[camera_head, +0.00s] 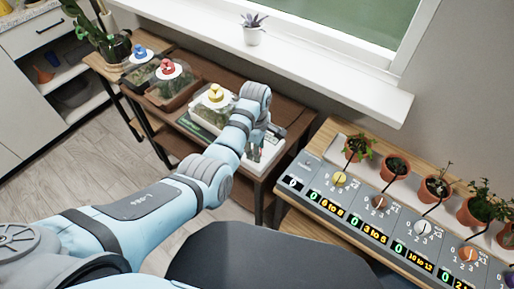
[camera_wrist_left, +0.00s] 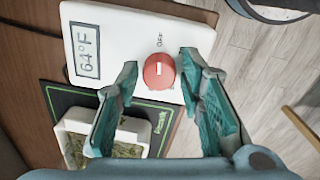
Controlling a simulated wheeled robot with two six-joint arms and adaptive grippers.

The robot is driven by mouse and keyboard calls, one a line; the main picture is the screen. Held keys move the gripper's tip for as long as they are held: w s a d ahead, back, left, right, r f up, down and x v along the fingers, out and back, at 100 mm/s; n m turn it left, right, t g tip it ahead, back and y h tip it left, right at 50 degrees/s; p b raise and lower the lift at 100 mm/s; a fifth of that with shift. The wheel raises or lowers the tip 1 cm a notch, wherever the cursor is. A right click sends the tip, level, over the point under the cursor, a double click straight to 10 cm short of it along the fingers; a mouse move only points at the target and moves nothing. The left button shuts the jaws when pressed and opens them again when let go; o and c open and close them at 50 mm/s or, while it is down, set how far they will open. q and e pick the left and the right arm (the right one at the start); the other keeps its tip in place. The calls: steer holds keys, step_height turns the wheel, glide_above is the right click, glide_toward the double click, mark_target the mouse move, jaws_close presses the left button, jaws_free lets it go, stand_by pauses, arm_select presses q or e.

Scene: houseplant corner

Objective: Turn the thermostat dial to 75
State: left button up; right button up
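The thermostat (camera_wrist_left: 116,30) is a white box in the left wrist view. Its display (camera_wrist_left: 87,49) reads 64°F, turned sideways in the picture. The round red dial (camera_wrist_left: 154,80) has a white mark. My left gripper (camera_wrist_left: 159,63) is open, its teal fingers spread on either side of the dial as seen from the wrist; I cannot tell whether either finger touches it. In the head view my left arm reaches over the brown table, and the white thermostat (camera_head: 268,153) is partly hidden behind the wrist. My right gripper is not in view.
Containers with a blue knob (camera_head: 139,51), a red knob (camera_head: 167,66) and a yellow knob (camera_head: 215,91) stand on the table. A grey dial panel (camera_head: 345,212) with several potted plants is at right. A small plant (camera_head: 253,36) sits on the windowsill.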

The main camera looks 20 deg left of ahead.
arm_select(q)
jaws_close()
steer(key=shift+r+m+p, duration=0.15)
steer(key=shift+m+p, duration=1.3)
steer(key=shift+m, duration=0.15)
steer(key=shift+m+p, duration=0.45)
steer(key=shift+m, duration=0.45)
steer(key=m, duration=0.2)
steer(key=shift+m+p, duration=0.35)
steer(key=shift+m, duration=0.05)
steer(key=m, duration=1.1)
steer(key=shift+w+a+m+g, duration=0.1)
steer(key=shift+m+g, duration=0.2)
steer(key=shift+m, duration=0.1)
